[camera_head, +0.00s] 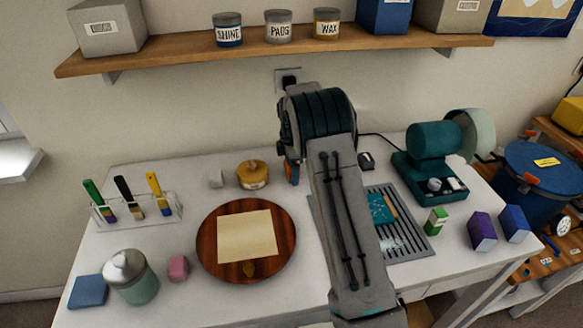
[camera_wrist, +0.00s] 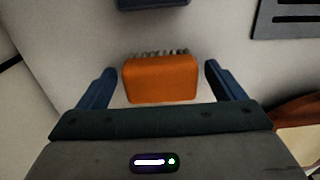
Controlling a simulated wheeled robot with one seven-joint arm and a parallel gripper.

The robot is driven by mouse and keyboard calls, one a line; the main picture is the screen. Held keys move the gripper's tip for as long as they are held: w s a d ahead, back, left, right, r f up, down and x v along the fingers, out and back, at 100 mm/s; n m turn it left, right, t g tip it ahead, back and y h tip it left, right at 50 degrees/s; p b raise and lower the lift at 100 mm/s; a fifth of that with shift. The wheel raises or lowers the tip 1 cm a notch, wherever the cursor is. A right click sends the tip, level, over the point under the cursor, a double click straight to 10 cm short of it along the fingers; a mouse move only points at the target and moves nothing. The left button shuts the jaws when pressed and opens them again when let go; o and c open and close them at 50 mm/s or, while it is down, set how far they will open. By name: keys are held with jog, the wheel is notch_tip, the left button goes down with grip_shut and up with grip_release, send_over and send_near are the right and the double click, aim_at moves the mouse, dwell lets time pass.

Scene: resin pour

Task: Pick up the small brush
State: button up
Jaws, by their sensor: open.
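The small brush (camera_wrist: 160,79) shows in the wrist view as an orange block with grey bristle tufts along its far edge. It lies between the two blue fingers of my gripper (camera_wrist: 160,72), with a visible gap on each side. My gripper is open and holds nothing. In the head view my arm hides most of this spot. A small orange patch (camera_head: 292,172) shows beside my arm at the back of the table, and I cannot tell whether it is the brush.
The round wooden board (camera_head: 208,262) with a tan sheet is left of my arm. The grey grille (camera_head: 413,246) is under and right of it. A teal machine (camera_head: 434,150) stands behind right. A rack (camera_head: 139,214) of brushes is at left. A shelf (camera_head: 190,58) hangs above.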

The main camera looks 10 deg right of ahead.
jog(key=shift+f, duration=0.15)
jog(key=c, duration=1.1)
jog(key=shift+r, duration=0.45)
jog(key=r, duration=0.2)
jog(key=d+r+b, duration=0.1)
jog(key=shift+s+r+b, duration=0.15)
jog(key=shift+r+b, duration=0.15)
jog(key=shift+r, duration=0.05)
jog(key=s+d+r, duration=0.1)
jog(key=d+r, duration=0.1)
jog(key=d, duration=0.1)
jog(key=s+d+r+b, duration=0.1)
jog(key=d+r, duration=0.1)
jog(key=d, duration=0.1)
jog(key=s+d+r+b, duration=0.1)
jog(key=d+r, duration=0.1)
jog(key=d, duration=0.2)
jog(key=shift+s+r, duration=0.25)
jog(key=shift+s, duration=0.1)
